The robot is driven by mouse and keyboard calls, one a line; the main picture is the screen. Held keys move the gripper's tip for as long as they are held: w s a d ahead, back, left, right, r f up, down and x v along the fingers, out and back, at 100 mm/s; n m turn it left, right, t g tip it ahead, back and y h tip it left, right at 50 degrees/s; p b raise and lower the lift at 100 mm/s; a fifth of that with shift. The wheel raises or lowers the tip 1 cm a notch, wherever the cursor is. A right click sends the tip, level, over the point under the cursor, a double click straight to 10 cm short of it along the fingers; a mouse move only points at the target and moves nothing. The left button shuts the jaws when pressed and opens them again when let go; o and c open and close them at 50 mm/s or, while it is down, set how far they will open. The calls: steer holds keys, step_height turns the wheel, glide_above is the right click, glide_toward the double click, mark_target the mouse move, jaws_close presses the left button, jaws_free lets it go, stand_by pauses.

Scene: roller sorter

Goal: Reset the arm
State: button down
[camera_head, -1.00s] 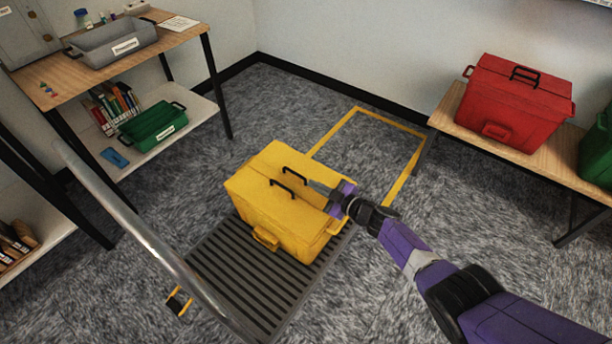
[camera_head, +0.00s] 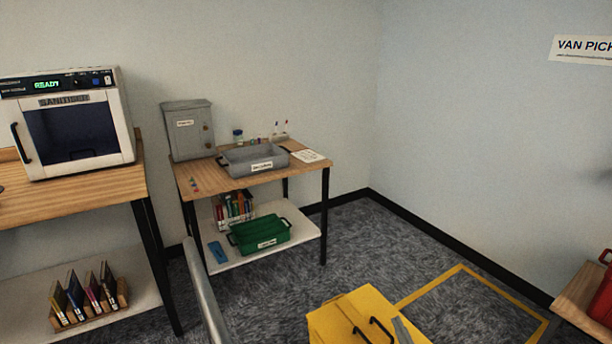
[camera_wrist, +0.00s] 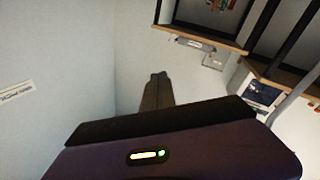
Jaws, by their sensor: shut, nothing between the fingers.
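My gripper (camera_wrist: 158,78) shows in the wrist view, its dark fingers together with nothing between them. It points into open air, with bare pale wall around it. In the head view, most of my arm is out of the picture; a narrow grey strip over the yellow box at the bottom edge may be its tip. The yellow box (camera_head: 345,318) with black handles is cut off at the bottom of the head view. I cannot tell how far my gripper is from it.
The sanitiser (camera_head: 76,122) stands on a left bench. A small table (camera_head: 240,181) holds a grey tray (camera_head: 236,161), with a green bin (camera_head: 262,233) on its lower shelf. A red box (camera_head: 603,298) is at the right edge. Carpet beside the yellow floor outline (camera_head: 432,285) is clear.

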steer(key=s+a+r+m+g+h+p, duration=0.1)
steer(key=s+r, duration=0.6)
steer(key=s, duration=0.9)
steer(key=s+a+r+m+g+h+p, duration=0.1)
steer(key=s+r+m+p, duration=0.2)
steer(key=s, duration=1.4)
steer(key=s+a+r+m+g+h+p, duration=0.1)
steer(key=s+r+m+g+p, duration=0.1)
steer(key=s+r, duration=0.8)
steer(key=s+p, duration=0.1)
steer(key=s, duration=0.5)
steer(key=shift+s+a+r+m, duration=0.15)
steer(key=shift+r+m, duration=0.2)
steer(key=shift+m, duration=0.05)
